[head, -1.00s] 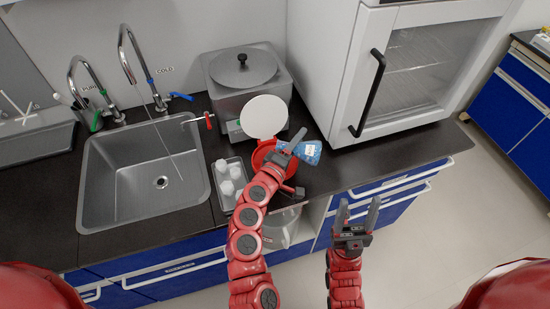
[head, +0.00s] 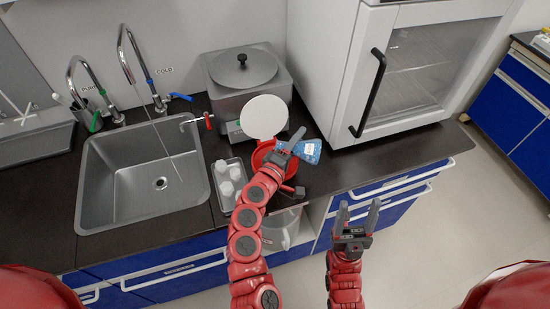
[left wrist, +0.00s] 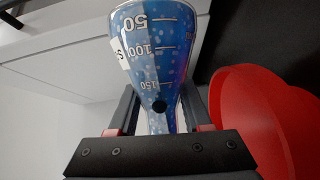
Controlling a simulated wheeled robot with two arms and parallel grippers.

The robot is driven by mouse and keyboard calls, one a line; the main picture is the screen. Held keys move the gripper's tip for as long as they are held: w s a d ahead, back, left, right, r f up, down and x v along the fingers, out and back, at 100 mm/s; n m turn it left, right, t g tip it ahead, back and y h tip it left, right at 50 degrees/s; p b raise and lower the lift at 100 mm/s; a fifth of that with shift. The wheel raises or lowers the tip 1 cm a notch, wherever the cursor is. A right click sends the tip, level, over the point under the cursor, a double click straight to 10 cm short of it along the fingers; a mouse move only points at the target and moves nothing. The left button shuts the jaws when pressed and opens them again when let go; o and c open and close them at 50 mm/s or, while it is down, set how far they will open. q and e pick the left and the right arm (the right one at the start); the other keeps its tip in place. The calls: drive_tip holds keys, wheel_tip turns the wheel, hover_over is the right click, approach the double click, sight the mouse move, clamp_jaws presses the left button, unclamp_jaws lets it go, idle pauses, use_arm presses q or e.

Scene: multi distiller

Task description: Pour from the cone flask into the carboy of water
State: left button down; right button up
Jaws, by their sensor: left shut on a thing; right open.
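The cone flask (head: 309,151), filled with blue and carrying printed marks and a white label, is in my left gripper (head: 290,148). In the left wrist view the flask (left wrist: 152,45) lies tilted, its wide base away from the gripper and its narrow neck between the fingers. The red rim (left wrist: 258,110) also shows in the left wrist view. My arm hides part of it. My right gripper (head: 357,216) is open and empty.
A steel bath (head: 243,82) stands behind the lid, and a white oven (head: 400,75) to the right. A pale container (head: 284,226) shows below the counter edge.

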use_arm(q)
drive_tip(key=shift+w+a+r+n+t+b, duration=0.1)
drive_tip(key=shift+a+r+n+t+b, duration=0.25)
drive_tip(key=shift+n+b, duration=0.5)
drive_tip(key=shift+r+n+t+b, duration=0.25)
drive_tip(key=shift+r+n+b, duration=0.25)
drive_tip(key=shift+n+b, duration=0.3)
idle(5.4)
